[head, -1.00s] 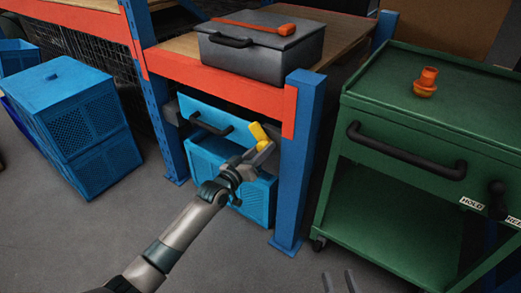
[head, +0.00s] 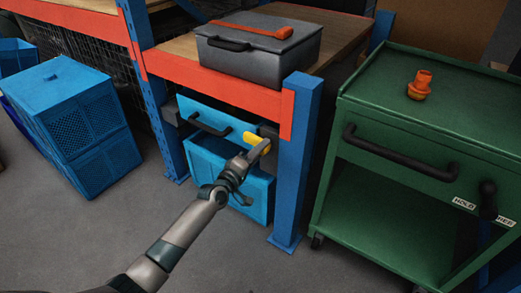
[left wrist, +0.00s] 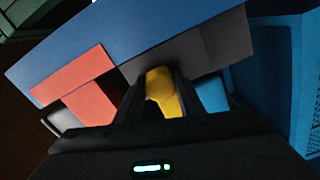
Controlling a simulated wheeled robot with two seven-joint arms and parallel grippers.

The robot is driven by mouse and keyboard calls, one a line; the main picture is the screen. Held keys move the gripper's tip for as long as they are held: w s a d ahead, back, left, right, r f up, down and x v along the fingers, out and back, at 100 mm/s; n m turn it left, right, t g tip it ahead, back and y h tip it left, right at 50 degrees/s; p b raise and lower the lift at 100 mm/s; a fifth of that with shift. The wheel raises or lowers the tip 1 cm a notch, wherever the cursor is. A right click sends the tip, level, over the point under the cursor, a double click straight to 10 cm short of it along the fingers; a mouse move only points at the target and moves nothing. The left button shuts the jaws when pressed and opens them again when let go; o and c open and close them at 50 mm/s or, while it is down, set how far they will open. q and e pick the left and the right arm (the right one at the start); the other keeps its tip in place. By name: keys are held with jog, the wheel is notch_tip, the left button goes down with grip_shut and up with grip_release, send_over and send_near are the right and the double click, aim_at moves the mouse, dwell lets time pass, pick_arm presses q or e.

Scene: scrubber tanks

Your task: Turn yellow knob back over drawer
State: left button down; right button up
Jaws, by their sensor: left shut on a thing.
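The yellow knob (head: 252,138) is at the right end of the blue drawer (head: 221,124) under the orange shelf beam. It lies nearly level, its left end over the drawer's front edge. The drawer has a black handle (head: 208,125). My left gripper (head: 262,147) is at the knob, shut on it. In the left wrist view the knob (left wrist: 163,92) shows between the two dark fingers, which hide its sides. My right gripper is not in view.
A blue rack post (head: 296,165) stands close to the right of my left gripper. A lower blue crate (head: 258,196) sits under the drawer. A green cart (head: 400,190) with black handles stands at the right. Grey floor in front is free.

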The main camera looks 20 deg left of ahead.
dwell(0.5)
pick_arm(q)
jog(key=c, duration=1.2)
grip_release()
jog(key=shift+s, duration=0.1)
jog(key=p+v, duration=0.2)
jog(key=v, duration=1.5)
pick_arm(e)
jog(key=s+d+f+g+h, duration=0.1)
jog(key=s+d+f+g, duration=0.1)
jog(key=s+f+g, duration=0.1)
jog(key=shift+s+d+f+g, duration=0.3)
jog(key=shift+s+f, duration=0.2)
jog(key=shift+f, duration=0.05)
pick_arm(q)
jog(key=shift+s+a, duration=0.1)
